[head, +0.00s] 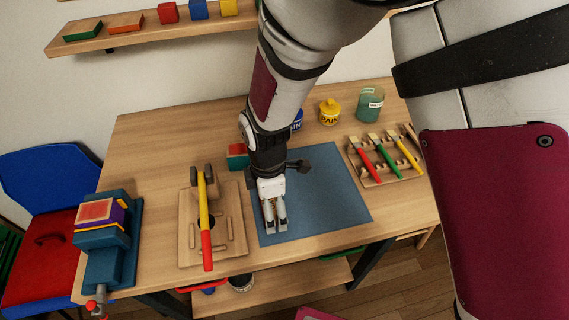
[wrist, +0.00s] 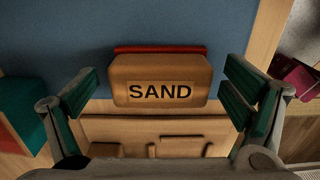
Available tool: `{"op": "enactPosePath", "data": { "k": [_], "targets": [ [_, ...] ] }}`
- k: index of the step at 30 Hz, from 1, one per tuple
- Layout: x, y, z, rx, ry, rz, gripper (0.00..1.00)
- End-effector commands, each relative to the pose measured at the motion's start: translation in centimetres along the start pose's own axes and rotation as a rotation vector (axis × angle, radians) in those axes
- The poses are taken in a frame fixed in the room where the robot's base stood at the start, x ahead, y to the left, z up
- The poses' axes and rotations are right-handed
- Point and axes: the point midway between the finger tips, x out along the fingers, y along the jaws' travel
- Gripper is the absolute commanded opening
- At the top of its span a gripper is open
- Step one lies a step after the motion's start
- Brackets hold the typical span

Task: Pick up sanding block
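The sanding block (wrist: 160,70) is a tan block marked "SAND" with a red strip along its far edge. In the wrist view it lies between my two green-padded fingers, with a gap on each side. My gripper (wrist: 160,108) is open and empty. In the head view my gripper (head: 274,217) points down over the left part of the blue mat (head: 325,190). I cannot make out the sanding block there; my gripper and arm likely hide it.
A wooden tray (head: 187,235) with a hammer (head: 205,230) lies left of the mat. A teal-and-red block (head: 237,155) stands behind. A brush rack (head: 380,180) is at right, paint cans (head: 329,112) at back, a vise (head: 108,250) at left.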

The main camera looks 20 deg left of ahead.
Motion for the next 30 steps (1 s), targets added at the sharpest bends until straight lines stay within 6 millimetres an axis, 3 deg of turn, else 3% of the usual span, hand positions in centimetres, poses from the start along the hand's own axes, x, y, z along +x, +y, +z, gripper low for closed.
{"op": "enactPosePath", "data": {
  "k": [1,7,20,28,30],
  "targets": [
    [0.0,0.0,0.0,0.0,0.0,0.0,0.83],
    [0.0,0.0,0.0,0.0,0.0,0.0,0.38],
    [-0.4,-0.1,0.0,0.0,0.0,-0.001,0.37],
    [-3.7,-0.1,-0.1,0.001,0.002,0.001,0.37],
    [-4.0,-1.4,-0.6,-0.004,-0.001,-0.005,0.37]
  ]
}}
